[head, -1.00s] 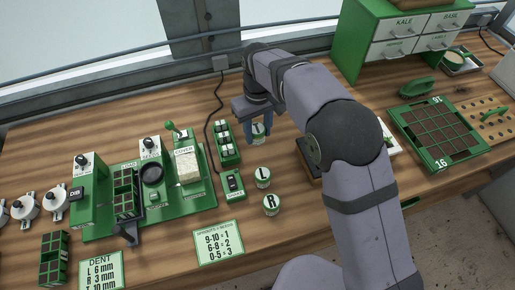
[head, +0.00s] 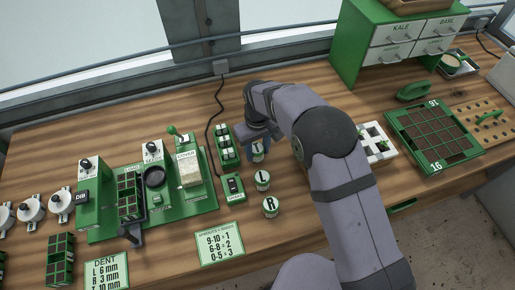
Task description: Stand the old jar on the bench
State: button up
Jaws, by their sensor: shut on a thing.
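My gripper (head: 257,142) is shut on a small green-and-white jar (head: 257,155), upright, just behind the jar marked L. I cannot tell whether the jar's base touches the bench (head: 330,225). The L jar (head: 262,181) stands on the bench in front of it, and the R jar (head: 270,207) stands nearer still. The fingers and wrist hide part of the held jar.
A green rack (head: 226,145) of small jars and a switch box (head: 233,188) stand left of the held jar. A green seeder (head: 110,222) is further left. A white tray (head: 377,143) and a green cell tray (head: 436,168) lie right.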

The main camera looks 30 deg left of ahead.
aim_at(258, 149)
jog(key=shift+f, duration=0.15)
jog(key=o, duration=1.2)
notch_tip(258, 149, up, 12)
jog(key=b, duration=0.4)
jog(key=shift+r, duration=0.2)
